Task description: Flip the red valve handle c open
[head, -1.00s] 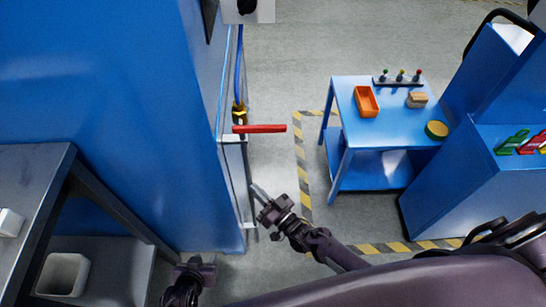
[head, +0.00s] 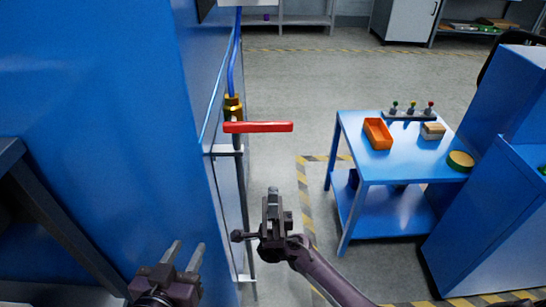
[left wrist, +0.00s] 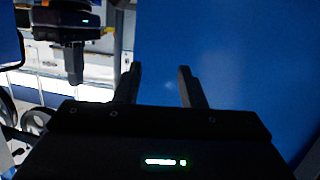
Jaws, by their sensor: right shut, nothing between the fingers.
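The red valve handle (head: 258,127) is a flat bar that sticks out level to the right from a brass valve (head: 233,107) on a vertical pipe beside the tall blue cabinet. My right gripper (head: 272,192) is shut and empty, below the handle and apart from it, pointing up in the head view. My left gripper (head: 188,256) is open and empty at the lower left, in front of the blue cabinet. Its two spread fingers also show in the left wrist view (left wrist: 160,85), with only blue cabinet surface beyond them. No letter on the handle can be read.
The blue cabinet (head: 90,90) fills the left side. A blue hose (head: 235,60) runs up from the valve. At right, a blue cart (head: 400,165) carries an orange tray (head: 378,133) and small items. Floor between pipe and cart is clear.

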